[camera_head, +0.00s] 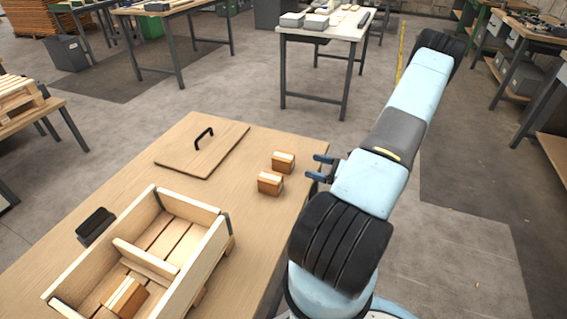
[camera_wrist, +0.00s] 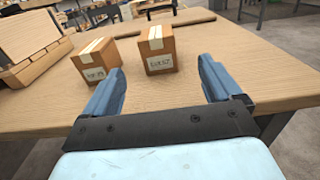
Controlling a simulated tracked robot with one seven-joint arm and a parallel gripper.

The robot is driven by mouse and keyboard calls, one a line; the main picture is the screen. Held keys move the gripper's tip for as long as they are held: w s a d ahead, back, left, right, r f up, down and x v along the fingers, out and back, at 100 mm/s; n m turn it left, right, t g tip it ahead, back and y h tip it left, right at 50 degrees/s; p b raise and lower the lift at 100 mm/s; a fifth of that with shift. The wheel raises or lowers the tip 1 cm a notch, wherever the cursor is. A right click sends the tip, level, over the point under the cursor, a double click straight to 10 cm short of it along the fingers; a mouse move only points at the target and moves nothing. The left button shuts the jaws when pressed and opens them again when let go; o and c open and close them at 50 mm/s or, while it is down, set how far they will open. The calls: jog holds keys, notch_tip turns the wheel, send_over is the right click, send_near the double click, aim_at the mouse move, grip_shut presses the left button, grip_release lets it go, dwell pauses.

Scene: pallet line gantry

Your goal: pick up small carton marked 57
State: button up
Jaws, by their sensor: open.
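The small carton marked 57 (camera_wrist: 158,50) is a brown box with a pale tape strip on top and a white label on the face toward me. It sits upright on the wooden table, ahead of and between my fingers in the wrist view; in the head view it is the farther of two cartons (camera_head: 283,162). My gripper (camera_head: 314,167) is open and empty at the table's right edge, just right of that carton, with a gap between. Its two blue fingers also show in the wrist view (camera_wrist: 161,68). Nothing hides the carton.
A similar carton (camera_wrist: 96,62), its label seemingly ending in 19, stands close on the left; in the head view it is nearer (camera_head: 270,184). A wooden crate (camera_head: 205,262) holds another carton (camera_head: 125,297). A flat lid with a black handle (camera_head: 203,146) lies behind. A black object (camera_head: 95,226) sits left.

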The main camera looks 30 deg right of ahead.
aim_at(283, 158)
jog(key=x, duration=0.7)
jog(key=shift+w+a, duration=0.3)
jog(key=shift+x, duration=2.6)
jog(key=shift+a+f, duration=0.1)
jog(key=c, duration=1.3)
jog(key=shift+o, duration=0.2)
